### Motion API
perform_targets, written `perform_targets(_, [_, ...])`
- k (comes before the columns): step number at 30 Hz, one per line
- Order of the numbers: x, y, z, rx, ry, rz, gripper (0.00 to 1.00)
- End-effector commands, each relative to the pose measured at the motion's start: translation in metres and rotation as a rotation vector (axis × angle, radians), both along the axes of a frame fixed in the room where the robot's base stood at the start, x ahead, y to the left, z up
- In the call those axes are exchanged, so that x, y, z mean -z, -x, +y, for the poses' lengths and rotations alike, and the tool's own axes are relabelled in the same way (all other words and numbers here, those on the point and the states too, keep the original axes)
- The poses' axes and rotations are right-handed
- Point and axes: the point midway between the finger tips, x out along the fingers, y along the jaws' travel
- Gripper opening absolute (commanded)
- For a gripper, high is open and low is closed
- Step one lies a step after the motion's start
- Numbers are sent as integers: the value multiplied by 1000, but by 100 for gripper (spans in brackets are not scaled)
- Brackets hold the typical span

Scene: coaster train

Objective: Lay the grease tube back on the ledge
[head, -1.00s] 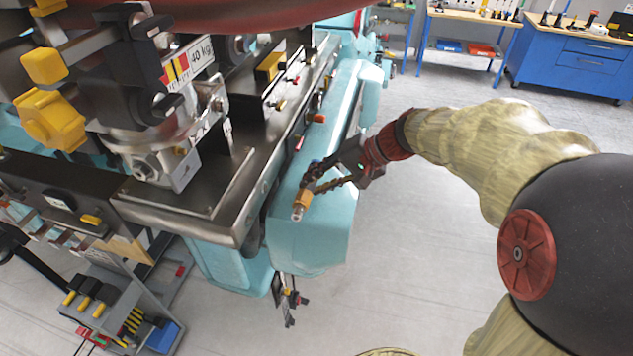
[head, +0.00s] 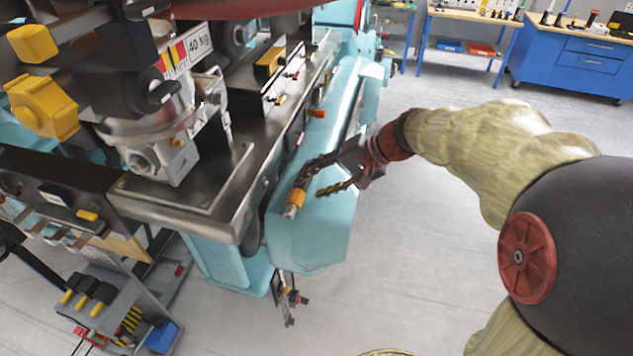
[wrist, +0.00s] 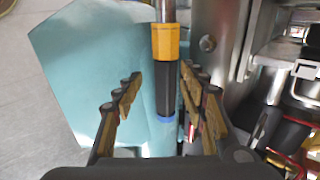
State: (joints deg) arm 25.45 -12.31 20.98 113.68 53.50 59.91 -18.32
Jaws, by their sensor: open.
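The grease tube (head: 292,204) has a metal tip, an orange-yellow collar and a dark body. It appears to lie on the teal ledge (head: 318,235) beside the steel machine table. In the wrist view, the tube (wrist: 165,45) runs between my fingers, and its blue end points toward my palm. My gripper (head: 310,187) is open around the tube. The left finger is clear of it. The right finger is close beside it, and I cannot tell whether they touch. The teal ledge also fills the left of the wrist view (wrist: 85,75).
The steel machine table (head: 225,190) borders the ledge on the left. Small red and orange items (head: 316,113) sit farther back along the ledge. A grey tool rack (head: 115,315) stands at lower left. The floor (head: 420,230) to the right is clear.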

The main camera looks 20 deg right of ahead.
Motion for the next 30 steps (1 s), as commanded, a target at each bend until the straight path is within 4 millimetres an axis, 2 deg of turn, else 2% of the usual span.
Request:
perform_targets(7, [1, 1, 0, -1, 0, 2, 44])
perform_targets(11, [-5, 3, -5, 1, 0, 0, 44])
perform_targets(24, [-62, 39, -52, 3, 2, -1, 44])
perform_targets(30, [-80, 49, -65, 2, 0, -1, 44])
